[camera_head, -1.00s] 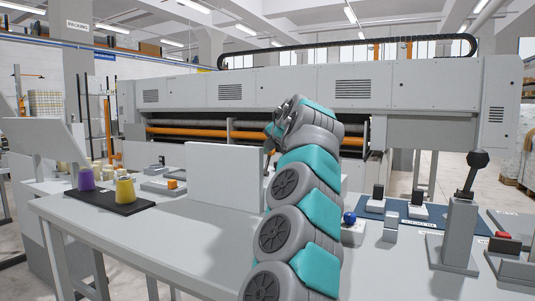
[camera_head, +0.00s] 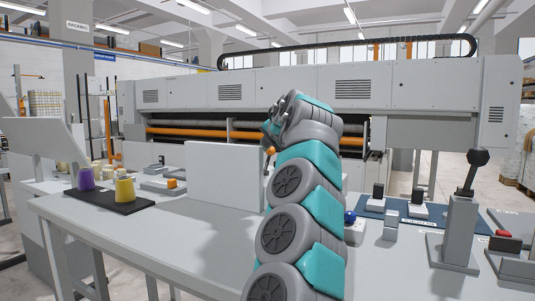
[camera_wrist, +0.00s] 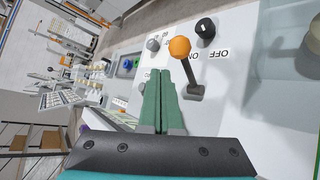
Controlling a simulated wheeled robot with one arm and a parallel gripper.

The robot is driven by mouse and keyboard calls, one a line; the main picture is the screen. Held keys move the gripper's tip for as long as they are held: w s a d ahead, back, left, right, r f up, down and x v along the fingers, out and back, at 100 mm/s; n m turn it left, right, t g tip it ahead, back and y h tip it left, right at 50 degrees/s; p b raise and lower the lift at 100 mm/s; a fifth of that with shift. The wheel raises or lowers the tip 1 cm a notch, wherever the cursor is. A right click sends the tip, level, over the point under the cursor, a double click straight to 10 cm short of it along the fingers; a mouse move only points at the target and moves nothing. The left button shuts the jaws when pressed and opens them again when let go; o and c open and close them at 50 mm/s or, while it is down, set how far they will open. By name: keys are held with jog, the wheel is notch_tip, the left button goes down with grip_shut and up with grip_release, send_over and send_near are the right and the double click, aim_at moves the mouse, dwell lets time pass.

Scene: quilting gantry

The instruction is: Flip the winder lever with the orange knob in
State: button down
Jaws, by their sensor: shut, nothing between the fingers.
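The winder lever has a round orange knob (camera_wrist: 180,47) on a dark stem (camera_wrist: 190,72), rising from a slot in a white panel marked ON and OFF in the wrist view. My gripper (camera_wrist: 160,73) is shut and empty. Its green fingertips appear just left of the lever stem and below the knob; whether they touch it I cannot tell. In the head view the orange knob (camera_head: 270,150) shows just left of my arm, at the right end of a white upright panel (camera_head: 224,175). My arm hides the gripper there.
A black knob (camera_wrist: 205,28) and a grey knob (camera_wrist: 152,45) flank the orange one. On the table, purple (camera_head: 86,178) and yellow (camera_head: 125,191) spools stand left, and a tall black-knobbed lever (camera_head: 477,158) stands right.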

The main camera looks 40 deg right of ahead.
jog(key=shift+s+a+r+b, duration=0.25)
jog(key=shift+a+r, duration=0.1)
jog(key=shift+a, duration=0.35)
jog(key=shift+s+a+r+b, duration=0.3)
jog(key=shift+a+r, duration=0.1)
jog(key=shift+a, duration=0.35)
jog(key=shift+s+a+r+b, duration=0.25)
jog(key=shift+a+r, duration=0.1)
jog(key=shift+a, duration=0.35)
